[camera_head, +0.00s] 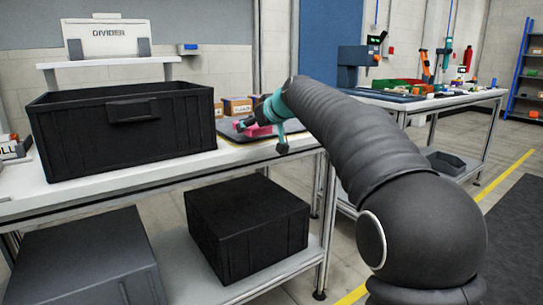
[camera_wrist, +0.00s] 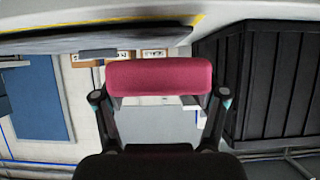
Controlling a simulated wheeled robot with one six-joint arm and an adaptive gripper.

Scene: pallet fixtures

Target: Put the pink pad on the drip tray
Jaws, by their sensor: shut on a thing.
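My gripper (camera_head: 254,124) is shut on the pink pad (camera_head: 259,131) over the right part of the workbench. In the wrist view the pink pad (camera_wrist: 160,77) spans between the two fingers of my gripper (camera_wrist: 160,100). The drip tray (camera_head: 228,130) looks like a flat dark tray on the bench, partly hidden behind my gripper and arm. In the upside-down wrist view, a dark flat slab (camera_wrist: 60,45) that appears to be this tray shows with a small gap between it and the pad. The pad seems to be held just above it.
A large black crate (camera_head: 125,135) stands left of the tray; it also shows in the wrist view (camera_wrist: 275,85). Small cardboard boxes (camera_head: 237,105) stand behind the tray. A divider sign (camera_head: 106,38) stands on a raised shelf. Another bench (camera_head: 440,100) with tools is at right.

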